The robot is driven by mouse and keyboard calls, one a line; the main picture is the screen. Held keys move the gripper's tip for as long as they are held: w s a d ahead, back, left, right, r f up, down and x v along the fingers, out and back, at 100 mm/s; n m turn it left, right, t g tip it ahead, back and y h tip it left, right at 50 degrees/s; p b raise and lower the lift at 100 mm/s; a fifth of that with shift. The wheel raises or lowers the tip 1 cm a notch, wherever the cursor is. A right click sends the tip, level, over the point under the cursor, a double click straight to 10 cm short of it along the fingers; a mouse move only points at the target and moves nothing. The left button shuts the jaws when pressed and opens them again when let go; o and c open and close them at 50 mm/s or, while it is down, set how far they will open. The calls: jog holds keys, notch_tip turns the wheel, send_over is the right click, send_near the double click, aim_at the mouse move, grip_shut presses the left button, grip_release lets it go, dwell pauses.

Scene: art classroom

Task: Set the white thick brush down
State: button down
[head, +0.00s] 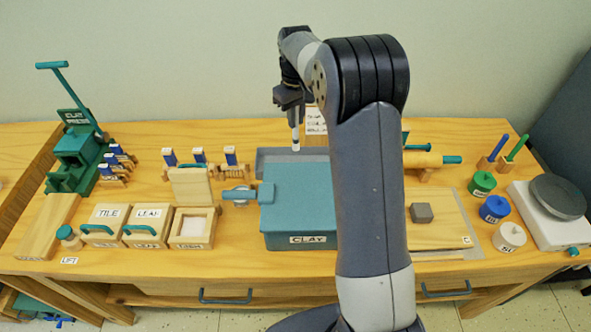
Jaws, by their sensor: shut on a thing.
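My gripper (290,103) points down over the back middle of the table, behind the teal clay box. It is shut on a white thick brush (295,136), which hangs upright below the jaws. The brush's lower end shows in front of a grey tray (268,157); I cannot tell whether it touches the tray. My arm hides part of the tray and of the table to the right.
The teal clay box (296,205) stands in front of the tray. A clay press (75,150) and lidded boxes (103,222) stand left. A board with a grey block (421,212), coloured jars (496,208) and a scale (555,215) are right.

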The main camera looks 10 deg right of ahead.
aim_at(296, 142)
notch_tip(296, 142, down, 11)
jog(key=shift+r+p, duration=0.15)
jog(key=shift+p, duration=0.5)
jog(key=shift+f, duration=0.25)
jog(key=c, duration=1.4)
grip_release()
jog(key=shift+r, duration=0.1)
notch_tip(296, 142, up, 12)
jog(key=shift+r+b, duration=0.2)
jog(key=shift+b, duration=0.35)
